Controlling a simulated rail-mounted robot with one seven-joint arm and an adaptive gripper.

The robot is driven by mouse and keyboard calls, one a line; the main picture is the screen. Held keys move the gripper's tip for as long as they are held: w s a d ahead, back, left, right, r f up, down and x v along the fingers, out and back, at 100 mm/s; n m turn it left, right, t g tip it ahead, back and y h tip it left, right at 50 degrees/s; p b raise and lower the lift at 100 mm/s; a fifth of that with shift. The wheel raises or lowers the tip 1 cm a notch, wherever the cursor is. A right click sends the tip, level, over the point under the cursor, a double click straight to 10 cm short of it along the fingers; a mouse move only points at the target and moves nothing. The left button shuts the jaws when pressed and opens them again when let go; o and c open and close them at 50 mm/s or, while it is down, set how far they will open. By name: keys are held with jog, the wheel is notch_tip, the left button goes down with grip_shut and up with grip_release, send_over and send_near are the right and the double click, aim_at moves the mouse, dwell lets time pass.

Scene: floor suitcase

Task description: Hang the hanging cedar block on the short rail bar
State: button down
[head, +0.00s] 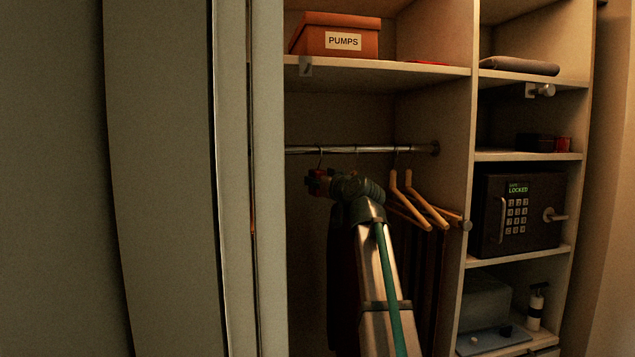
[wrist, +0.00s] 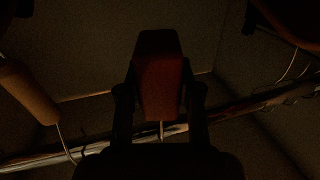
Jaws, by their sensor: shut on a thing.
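The cedar block (wrist: 160,75) shows in the wrist view as a reddish block between the two dark fingers of my gripper (wrist: 160,98). The gripper is shut on it. A short metal stem (wrist: 162,131) shows at the block's lower end, against the rail in the picture; I cannot tell whether it touches. The rail bar (head: 375,149) runs across the closet in the head view and crosses low in the wrist view (wrist: 235,113). In the head view my gripper (head: 318,182) is just below the rail, and my wrist partly hides it. A thin hook shows above it at the rail.
Wooden hangers (head: 418,205) hang right of my arm, with dark clothes below. Above is a shelf (head: 380,75) with an orange PUMPS box (head: 340,40). A divider (head: 473,130) separates shelves holding a safe (head: 515,213). A pale panel (head: 268,200) bounds the left.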

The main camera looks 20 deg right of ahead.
jog(key=c, duration=0.7)
grip_release()
jog(key=s, duration=1.2)
jog(key=shift+d, duration=0.35)
